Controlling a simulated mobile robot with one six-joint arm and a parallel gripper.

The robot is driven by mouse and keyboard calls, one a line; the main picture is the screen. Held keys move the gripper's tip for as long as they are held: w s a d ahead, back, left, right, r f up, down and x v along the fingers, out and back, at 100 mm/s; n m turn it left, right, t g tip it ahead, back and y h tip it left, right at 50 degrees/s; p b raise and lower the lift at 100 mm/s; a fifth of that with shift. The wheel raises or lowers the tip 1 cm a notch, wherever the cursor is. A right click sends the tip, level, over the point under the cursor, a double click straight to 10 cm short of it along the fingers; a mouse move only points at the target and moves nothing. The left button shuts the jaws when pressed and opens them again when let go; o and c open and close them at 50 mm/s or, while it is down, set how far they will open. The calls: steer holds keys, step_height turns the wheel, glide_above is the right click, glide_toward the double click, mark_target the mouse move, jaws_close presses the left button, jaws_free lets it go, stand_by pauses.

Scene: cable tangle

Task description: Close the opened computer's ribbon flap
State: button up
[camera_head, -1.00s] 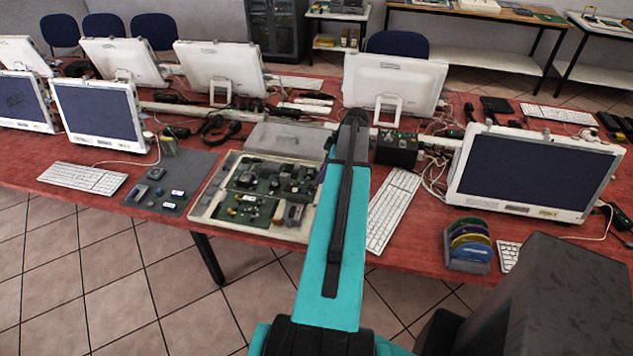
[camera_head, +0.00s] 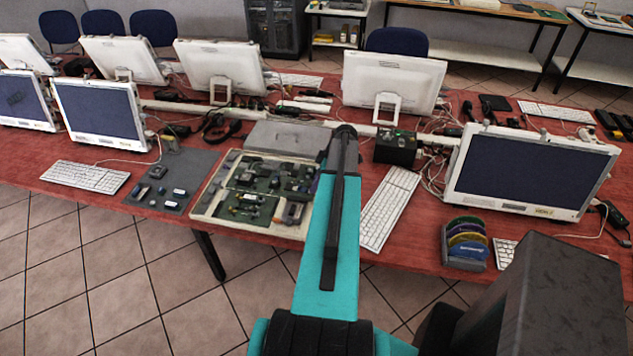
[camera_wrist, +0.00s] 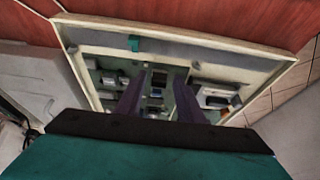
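The opened computer (camera_head: 209,196) lies on the red table in the head view, a cream case with green boards and dark parts inside. Its rim (camera_wrist: 200,43) and inner boards fill the middle of the wrist view. I cannot pick out the ribbon flap for certain at this size. My gripper (camera_wrist: 159,100) shows in the wrist view as two dark purple fingers, spread apart over the case interior with nothing visible held. In the head view my arm hides the gripper and the right end of the case.
A grey panel (camera_head: 287,138) lies behind the case. A grey mat (camera_head: 190,165) with small parts lies to its left, a white keyboard (camera_head: 390,207) to its right. A black box (camera_head: 396,148), cables and monitors stand behind. A disc rack (camera_head: 464,243) is near the front edge.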

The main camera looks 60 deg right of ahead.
mark_target(302, 189)
jaws_close()
steer(key=shift+w+g, duration=0.1)
steer(key=shift+g, duration=0.2)
steer(key=shift+w+a+r+g+h+b, duration=0.1)
steer(key=shift+w+g+h+b, duration=0.25)
steer(key=shift+g, duration=0.4)
steer(key=shift+w+a+r+g+h+b, duration=0.1)
steer(key=shift+w+g+h+b, duration=0.15)
steer(key=shift+w+g+b, duration=0.35)
steer(key=g, duration=0.1)
steer(key=w+g, duration=0.1)
steer(key=g+h, duration=0.1)
steer(key=g, duration=0.1)
steer(key=shift+w+a+f, duration=0.15)
steer(key=shift+w+a, duration=0.05)
steer(key=shift+a, duration=0.05)
steer(key=g, duration=0.1)
steer(key=w+g+h, duration=0.1)
steer(key=g, duration=0.1)
steer(key=shift+w+a+f, duration=0.2)
steer(key=shift+f, duration=0.15)
steer(key=shift+w+a+f+g+h, duration=0.1)
steer(key=shift+f+g+h, duration=0.1)
steer(key=shift+g, duration=0.35)
steer(key=shift+w+f+g+h, duration=0.1)
steer(key=shift+g+h, duration=0.1)
steer(key=shift+g, duration=0.35)
steer(key=shift+w+a+f+g+h, duration=0.1)
steer(key=shift+g+h, duration=0.1)
steer(key=shift+g, duration=0.35)
